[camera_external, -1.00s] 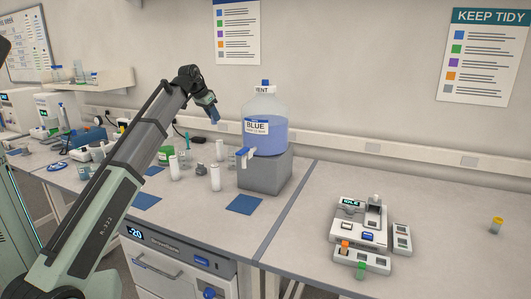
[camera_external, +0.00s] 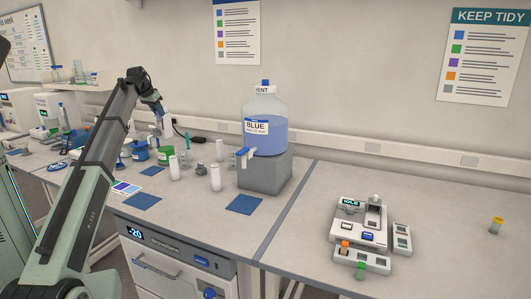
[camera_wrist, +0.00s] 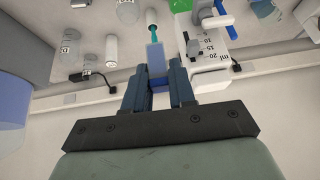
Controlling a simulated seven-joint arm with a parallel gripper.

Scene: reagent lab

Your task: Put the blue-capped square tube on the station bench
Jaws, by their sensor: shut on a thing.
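My gripper (camera_external: 158,108) is raised over the left bench in the external view. In the wrist view my gripper (camera_wrist: 157,76) is shut on a narrow, square-sided blue piece, which appears to be the blue-capped square tube (camera_wrist: 156,62). The rest of the tube is hard to make out. In the external view a small pale-blue shape (camera_external: 168,127) shows just under the fingers. The right-hand bench (camera_external: 430,200) carries a white station device (camera_external: 362,222) with a small lit display; whether this is the station bench I cannot tell.
A large blue-liquid carboy (camera_external: 265,125) stands on a grey block (camera_external: 265,173) right of my gripper. White bottles (camera_external: 215,178), a green box (camera_external: 166,155) and blue mats (camera_external: 245,204) are on the left bench. Much of the right bench is clear.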

